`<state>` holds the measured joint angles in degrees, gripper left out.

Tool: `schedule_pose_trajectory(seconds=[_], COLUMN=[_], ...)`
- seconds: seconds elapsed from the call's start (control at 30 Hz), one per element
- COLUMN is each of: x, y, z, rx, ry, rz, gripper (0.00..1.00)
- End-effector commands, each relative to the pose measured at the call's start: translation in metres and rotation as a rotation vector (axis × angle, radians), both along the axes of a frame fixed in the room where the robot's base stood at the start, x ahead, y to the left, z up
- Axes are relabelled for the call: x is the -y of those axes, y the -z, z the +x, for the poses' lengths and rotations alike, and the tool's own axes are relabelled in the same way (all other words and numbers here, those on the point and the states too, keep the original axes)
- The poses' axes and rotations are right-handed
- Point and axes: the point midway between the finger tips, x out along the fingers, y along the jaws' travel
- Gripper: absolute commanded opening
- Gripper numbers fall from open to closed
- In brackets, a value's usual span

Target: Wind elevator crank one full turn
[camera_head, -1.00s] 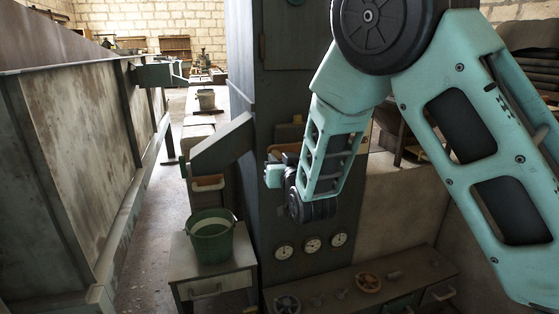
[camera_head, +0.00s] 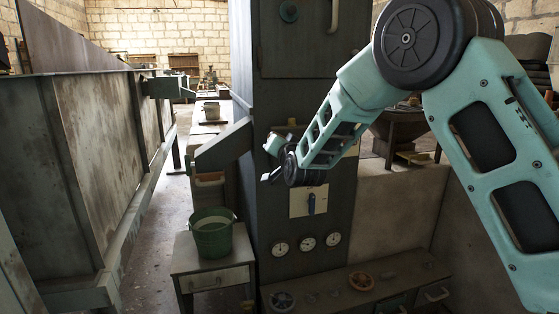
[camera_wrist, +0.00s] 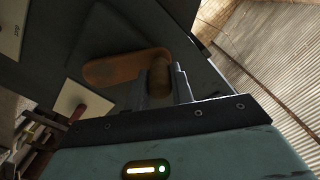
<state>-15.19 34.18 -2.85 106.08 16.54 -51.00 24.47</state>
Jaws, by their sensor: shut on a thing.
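In the wrist view the crank shows as a rusty orange-brown arm (camera_wrist: 112,70) with a rounded brown handle (camera_wrist: 160,68) at its end. The crank sits against a dark grey face. My gripper (camera_wrist: 162,86) is shut on the handle, with the fingers on either side of it. In the head view my gripper (camera_head: 270,160) is at the front of the tall dark grey elevator casing (camera_head: 262,225), above the dials. The wrist and forearm largely hide the crank there, and its exact angle cannot be told.
A pale switch plate (camera_head: 298,207) with a dark lever (camera_head: 311,204) is below my wrist. Several round dials (camera_head: 307,243) and a bench with handwheels (camera_head: 361,281) are lower. A green bucket (camera_head: 212,238) stands on a small table (camera_head: 185,263) at left, below a grey chute (camera_head: 222,146).

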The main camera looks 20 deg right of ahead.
Motion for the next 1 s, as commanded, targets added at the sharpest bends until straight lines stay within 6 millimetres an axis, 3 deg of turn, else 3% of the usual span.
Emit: schedule_pose_trajectory(seconds=[0.5,1.0], x=[0.034,0.07], y=[-0.027,-0.036], z=[0.002,0.002], rx=[0.009,0.006], ry=[0.005,0.005], rz=[0.492,0.933], gripper=[0.0,0.0])
